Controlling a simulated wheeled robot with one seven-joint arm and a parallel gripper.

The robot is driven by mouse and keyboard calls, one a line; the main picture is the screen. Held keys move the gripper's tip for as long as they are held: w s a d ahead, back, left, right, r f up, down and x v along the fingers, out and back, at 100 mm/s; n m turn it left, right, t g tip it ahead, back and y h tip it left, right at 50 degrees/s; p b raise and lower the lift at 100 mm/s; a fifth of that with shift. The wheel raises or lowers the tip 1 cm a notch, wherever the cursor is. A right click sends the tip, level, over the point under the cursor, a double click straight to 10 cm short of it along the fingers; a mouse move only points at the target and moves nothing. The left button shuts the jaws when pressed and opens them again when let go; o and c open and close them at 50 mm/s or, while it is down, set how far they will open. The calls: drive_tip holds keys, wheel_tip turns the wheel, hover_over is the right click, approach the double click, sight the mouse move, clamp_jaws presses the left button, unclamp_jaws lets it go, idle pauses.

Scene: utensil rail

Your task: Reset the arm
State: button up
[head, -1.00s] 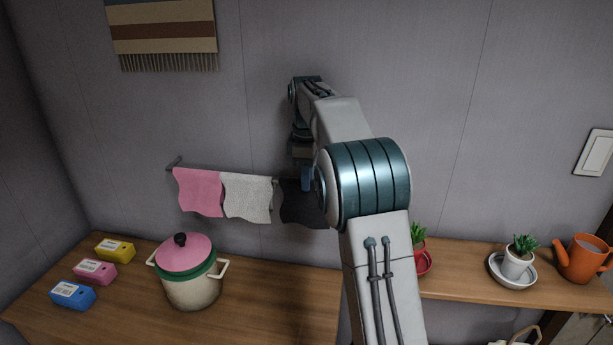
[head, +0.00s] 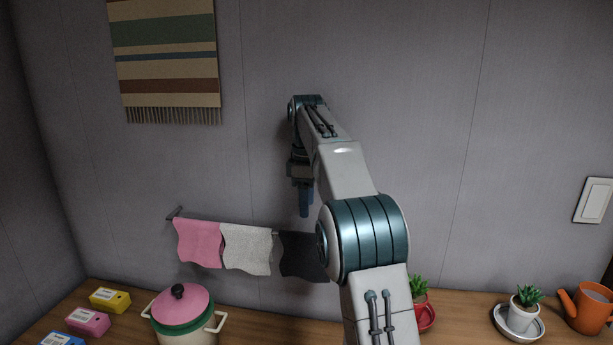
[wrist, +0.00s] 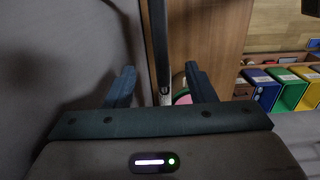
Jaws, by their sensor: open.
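My gripper (head: 305,205) hangs pointing down in front of the wall in the head view, just above the dark cloth end of the rail. In the wrist view my gripper (wrist: 158,85) shows two blue fingers spread wide apart with nothing held between them. A pink cloth (head: 198,243), a light grey cloth (head: 246,249) and a dark cloth (head: 302,256) hang side by side on the wall rail (head: 173,213). My arm hides the dark cloth's right part and the rail's right end.
On the wooden counter stand a pot with a pink lid (head: 183,310) and yellow (head: 110,299), pink (head: 88,321) and blue (head: 62,340) boxes. At right are potted plants (head: 524,308) and an orange watering can (head: 588,308). A striped hanging (head: 167,60) is on the wall.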

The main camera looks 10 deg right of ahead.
drive_tip(key=s+r+m+t+p, duration=0.1)
drive_tip(key=s+r+m+p, duration=0.15)
drive_tip(key=s+r, duration=0.4)
drive_tip(key=s+f+m+t, duration=0.1)
drive_tip(key=s+f+m, duration=0.4)
drive_tip(key=s, duration=0.9)
drive_tip(key=s+f+m+t, duration=0.1)
drive_tip(key=s+f+m, duration=0.5)
drive_tip(key=s+f, duration=0.5)
drive_tip(key=s, duration=0.3)
drive_tip(key=shift+s+f+t+b, duration=0.3)
drive_tip(key=shift+t+b, duration=0.1)
